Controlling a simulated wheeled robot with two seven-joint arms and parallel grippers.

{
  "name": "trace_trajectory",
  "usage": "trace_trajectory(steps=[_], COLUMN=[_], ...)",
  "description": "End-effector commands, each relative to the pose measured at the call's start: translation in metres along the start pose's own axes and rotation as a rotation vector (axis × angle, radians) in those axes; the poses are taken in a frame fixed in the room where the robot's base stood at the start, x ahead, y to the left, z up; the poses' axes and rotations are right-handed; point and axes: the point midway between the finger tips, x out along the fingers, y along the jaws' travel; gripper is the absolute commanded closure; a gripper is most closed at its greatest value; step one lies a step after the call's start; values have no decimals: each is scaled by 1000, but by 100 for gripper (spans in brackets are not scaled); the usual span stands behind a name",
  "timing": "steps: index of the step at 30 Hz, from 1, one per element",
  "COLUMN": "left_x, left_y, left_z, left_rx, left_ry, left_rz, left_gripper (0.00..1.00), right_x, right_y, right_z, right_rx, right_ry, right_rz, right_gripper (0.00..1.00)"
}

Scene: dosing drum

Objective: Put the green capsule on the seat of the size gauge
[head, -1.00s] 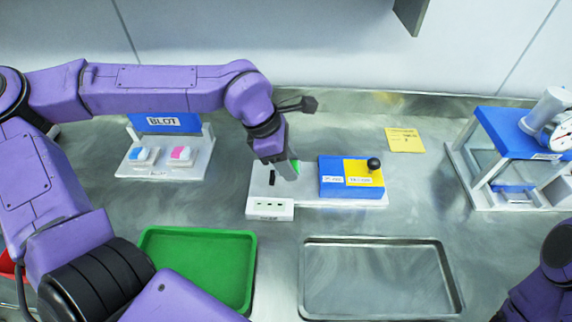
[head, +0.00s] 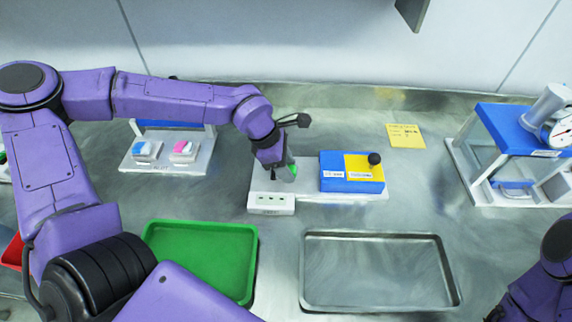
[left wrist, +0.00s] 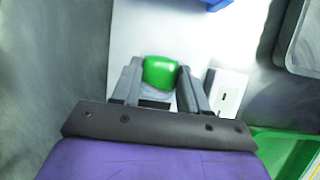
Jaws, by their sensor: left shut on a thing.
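The green capsule (left wrist: 160,72) is held between the fingertips of my left gripper (left wrist: 160,84), which is shut on it. In the head view the left gripper (head: 282,174) is over the left part of the size gauge's white base (head: 310,193), left of its blue and yellow block (head: 350,171). Only a sliver of the capsule (head: 293,172) shows there. The wrist view shows a dark patch on the base just below the capsule. The seat is mostly hidden by the gripper, and I cannot tell whether the capsule touches it. My right gripper is out of view.
A white box with slots (head: 270,204) fronts the base, and a black knob (head: 375,158) tops the block. A green tray (head: 203,262) and a metal tray (head: 380,270) lie in front. A blotting stand (head: 165,168) is left, a blue-topped press (head: 520,130) right.

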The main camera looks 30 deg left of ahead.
Motion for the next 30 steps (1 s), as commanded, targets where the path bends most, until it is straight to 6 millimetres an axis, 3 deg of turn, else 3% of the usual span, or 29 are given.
trace_trajectory(steps=[7,8,9,10,25,30], left_x=[10,11,11,12,11,-16], left_y=[-3,-4,-4,-4,-6,-4], left_z=[-8,-8,-8,-8,-7,-2], left_rx=[-6,-7,-7,-7,-6,-8], left_ry=[12,12,13,14,16,10], left_rz=[-13,-14,-15,-16,-22,-15], left_gripper=[85,46,33,31,31,31], right_x=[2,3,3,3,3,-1], right_y=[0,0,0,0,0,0], right_z=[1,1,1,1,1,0], right_rx=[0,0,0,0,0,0], right_ry=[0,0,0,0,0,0], right_rz=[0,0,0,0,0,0], right_gripper=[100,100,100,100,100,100])
